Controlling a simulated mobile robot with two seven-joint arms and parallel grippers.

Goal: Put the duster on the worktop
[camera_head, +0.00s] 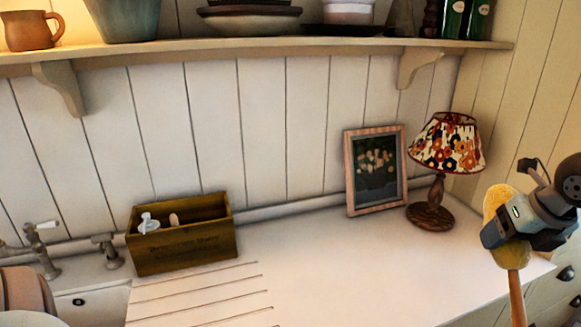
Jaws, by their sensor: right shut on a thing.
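The duster has a yellow head (495,199) and a wooden handle (516,296) pointing down. It is at the right side of the head view. My right gripper (507,230) is shut on the duster and covers part of its head. The white worktop (360,265) runs along the wall. The duster appears in front of the worktop's right end. I cannot tell its exact height above it, and I see no contact. My left gripper is not in view.
A patterned lamp (446,150) and a framed picture (376,172) stand at the worktop's back right. A wooden box (182,248) with small items stands left, near the tap (42,245) and sink (85,303). The middle worktop is clear. A laden shelf (250,50) hangs above.

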